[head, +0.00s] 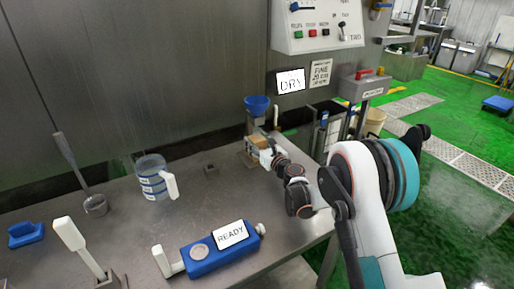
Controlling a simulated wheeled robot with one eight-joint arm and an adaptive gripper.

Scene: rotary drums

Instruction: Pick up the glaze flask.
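No thing carries a readable glaze label, so I cannot tell for sure which is the glaze flask. A clear vessel (150,185) with blue and white bands and a white side handle stands upright at the left middle of the steel table. My gripper (264,152) is far to its right, at the table's back right, close to a small tan block (258,142) below a blue funnel (257,104). The gripper is small in the picture and its fingers blend with the things behind, so whether it holds anything does not show.
On the steel table (130,250) stand a ladle (95,204), a blue block (25,235), a white-handled tool (75,240) and a blue device (205,257) marked READY. A control panel (318,25) and a DRY sign (290,81) are on the wall.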

